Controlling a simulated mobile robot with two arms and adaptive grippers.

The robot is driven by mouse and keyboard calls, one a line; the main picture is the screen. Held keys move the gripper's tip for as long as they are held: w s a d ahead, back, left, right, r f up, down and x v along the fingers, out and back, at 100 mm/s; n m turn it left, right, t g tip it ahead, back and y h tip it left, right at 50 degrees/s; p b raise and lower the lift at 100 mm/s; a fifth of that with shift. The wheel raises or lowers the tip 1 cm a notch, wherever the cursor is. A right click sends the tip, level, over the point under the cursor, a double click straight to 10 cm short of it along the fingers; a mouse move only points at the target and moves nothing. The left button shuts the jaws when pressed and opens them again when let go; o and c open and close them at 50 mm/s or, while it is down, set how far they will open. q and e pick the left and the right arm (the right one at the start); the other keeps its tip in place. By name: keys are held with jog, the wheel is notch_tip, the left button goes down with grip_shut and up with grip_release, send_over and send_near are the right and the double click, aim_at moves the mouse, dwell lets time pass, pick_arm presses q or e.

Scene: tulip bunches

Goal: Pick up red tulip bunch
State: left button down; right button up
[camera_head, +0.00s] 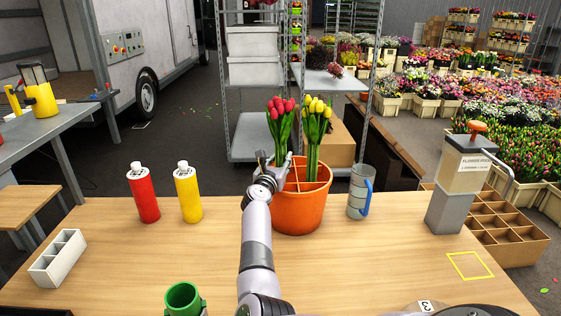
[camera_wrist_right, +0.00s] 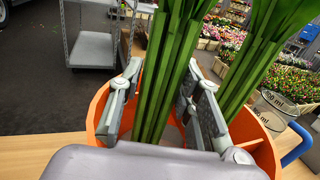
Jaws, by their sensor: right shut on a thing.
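The red tulip bunch (camera_head: 281,121) stands upright in an orange bucket (camera_head: 300,213) on the wooden table. A yellow tulip bunch (camera_head: 316,124) stands to its right in the same bucket. My right gripper (camera_head: 274,166) is at the bucket's upper left rim, around the stems of the red bunch. In the right wrist view the two fingers (camera_wrist_right: 160,105) sit on either side of the green stems (camera_wrist_right: 168,75), with the bucket (camera_wrist_right: 104,112) around them. The red flower heads are out of that view, and the lower stems are hidden. My left gripper is not in view.
Left of the bucket stand a red bottle (camera_head: 143,193) and a yellow bottle (camera_head: 188,193). A grey jug (camera_head: 357,192) with a blue handle is close to the bucket's right. A grey dispenser (camera_head: 456,190), a white divided box (camera_head: 57,258) and a green cup (camera_head: 184,299) also stand on the table.

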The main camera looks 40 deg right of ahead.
aim_at(280, 95)
jog(key=shift+w, duration=0.1)
grip_shut()
jog(key=shift+r, duration=0.15)
jog(key=shift+r, duration=0.15)
notch_tip(280, 95, up, 18)
jog(key=p, duration=0.5)
jog(key=shift+r+p, duration=0.15)
jog(key=shift+p, duration=0.2)
jog(key=shift+r, duration=0.7)
